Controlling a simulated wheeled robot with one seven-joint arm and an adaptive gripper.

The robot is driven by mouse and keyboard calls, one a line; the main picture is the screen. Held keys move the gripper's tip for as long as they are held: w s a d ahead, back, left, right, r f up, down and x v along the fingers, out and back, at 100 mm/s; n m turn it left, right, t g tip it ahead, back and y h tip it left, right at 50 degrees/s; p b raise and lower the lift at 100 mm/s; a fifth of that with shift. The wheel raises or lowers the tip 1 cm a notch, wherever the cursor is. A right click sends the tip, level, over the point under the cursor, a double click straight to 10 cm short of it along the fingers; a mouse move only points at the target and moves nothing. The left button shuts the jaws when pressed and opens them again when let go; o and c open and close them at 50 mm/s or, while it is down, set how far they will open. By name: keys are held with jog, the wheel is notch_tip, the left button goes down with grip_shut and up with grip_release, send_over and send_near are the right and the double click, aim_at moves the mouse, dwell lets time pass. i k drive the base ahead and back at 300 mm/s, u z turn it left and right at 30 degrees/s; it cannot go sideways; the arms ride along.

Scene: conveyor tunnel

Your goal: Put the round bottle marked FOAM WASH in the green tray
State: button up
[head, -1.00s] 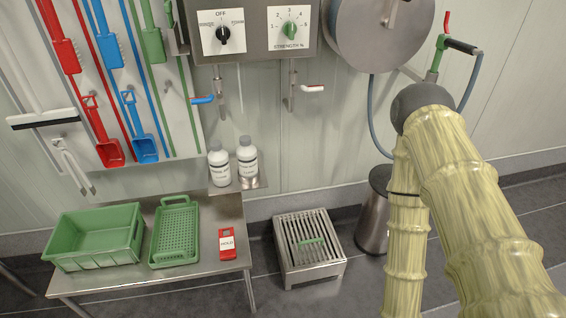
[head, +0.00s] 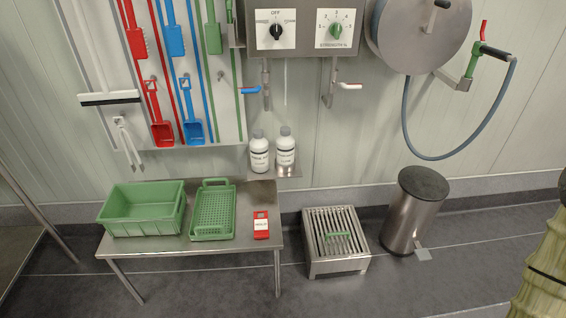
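Two white bottles with grey caps stand side by side on a small steel wall shelf (head: 288,171): a left bottle (head: 259,155) and a right bottle (head: 285,146). Both have dark print, too small to read, so I cannot tell which says FOAM WASH. The shallow green tray (head: 203,236), with a perforated bottom and a raised handle at its far end, lies on the steel table below them, to their left. It looks empty. My gripper is out of view; only part of my pale, sleeved arm shows at the right edge.
A deeper green crate (head: 142,224) stands left of the tray, and a red tag or box (head: 261,226) lies right of it on the steel table (head: 185,248). A slatted floor grate (head: 337,262) and a steel pedal bin (head: 408,215) stand further right. Control dials and valve levers are above the bottles.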

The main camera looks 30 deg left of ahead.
aim_at(213, 221)
jog(key=k, duration=0.55)
jog(key=u, duration=1.85)
jog(key=i, duration=0.1)
jog(key=z, duration=0.25)
